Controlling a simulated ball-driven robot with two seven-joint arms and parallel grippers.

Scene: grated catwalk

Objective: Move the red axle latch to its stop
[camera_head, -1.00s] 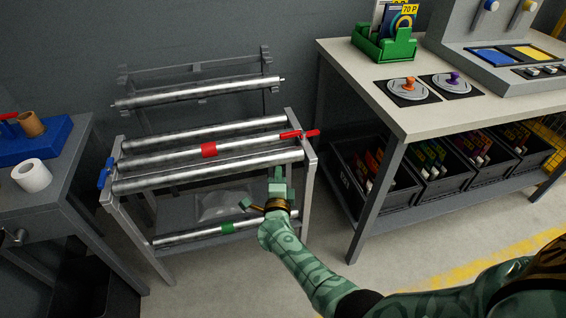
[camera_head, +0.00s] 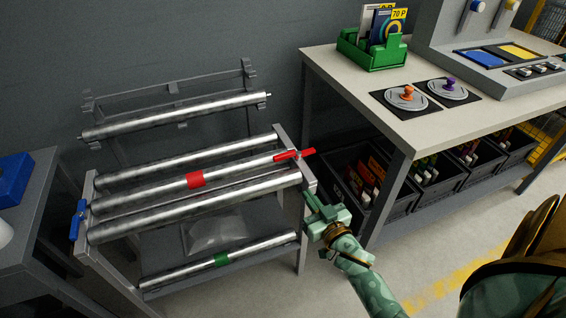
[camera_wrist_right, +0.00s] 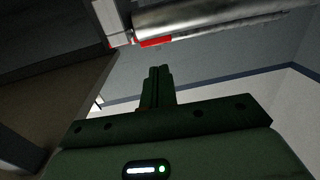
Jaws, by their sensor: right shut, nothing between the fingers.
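The red axle latch (camera_head: 295,155) is a small red lever on top of the right end of the roller rack, at the end of the roller with the red band (camera_head: 196,180). It lies roughly level, its tip pointing right past the frame. A red piece also shows in the right wrist view (camera_wrist_right: 155,42), beside a metal roller. My right gripper (camera_head: 311,197) is shut and empty, below and slightly right of the latch, beside the rack's right post and apart from the latch. In the right wrist view its fingers (camera_wrist_right: 160,72) are together. My left gripper is not in view.
A blue latch (camera_head: 78,220) is at the rack's left end. A lower roller with a green band (camera_head: 222,259) hangs below. The workbench (camera_head: 345,85) with black bins (camera_head: 365,170) underneath stands close on the right. Bare floor lies in front.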

